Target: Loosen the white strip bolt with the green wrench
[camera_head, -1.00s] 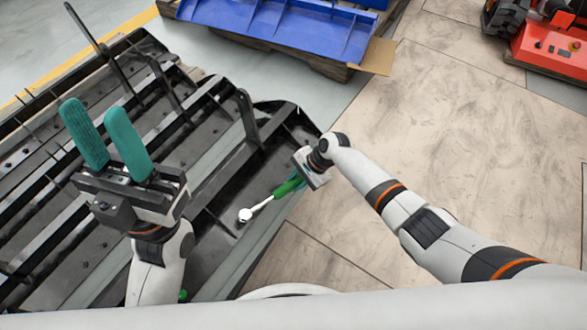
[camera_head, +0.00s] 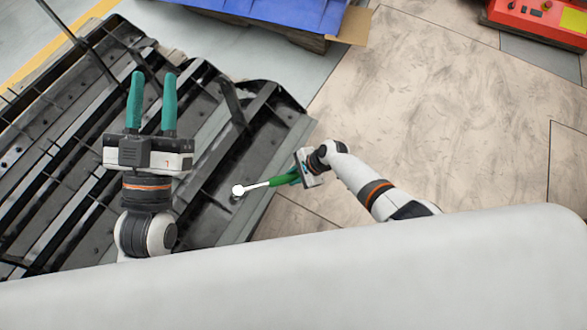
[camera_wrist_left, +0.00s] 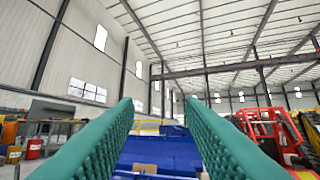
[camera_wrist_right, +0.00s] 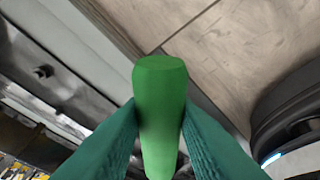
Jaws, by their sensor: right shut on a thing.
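The green wrench (camera_head: 284,180) has a green handle and a silver shaft ending in a round head. My right gripper (camera_head: 298,175) is shut on its handle. In the right wrist view the handle (camera_wrist_right: 160,105) sits between both teal fingers. The wrench head (camera_head: 238,190) is over the near right part of the dark track carrier (camera_head: 205,215); I cannot tell whether it touches anything. I cannot make out the white strip bolt. My left gripper (camera_head: 152,105) is open and empty, fingers apart and pointing away, above the carrier's left part. Its fingers also show in the left wrist view (camera_wrist_left: 165,130).
Upright bars (camera_head: 232,100) rise from the carrier. A blue pallet load (camera_head: 280,12) is at the top, and a red machine (camera_head: 540,18) at top right. The floor (camera_head: 420,110) to the right is clear. A pale surface fills the bottom.

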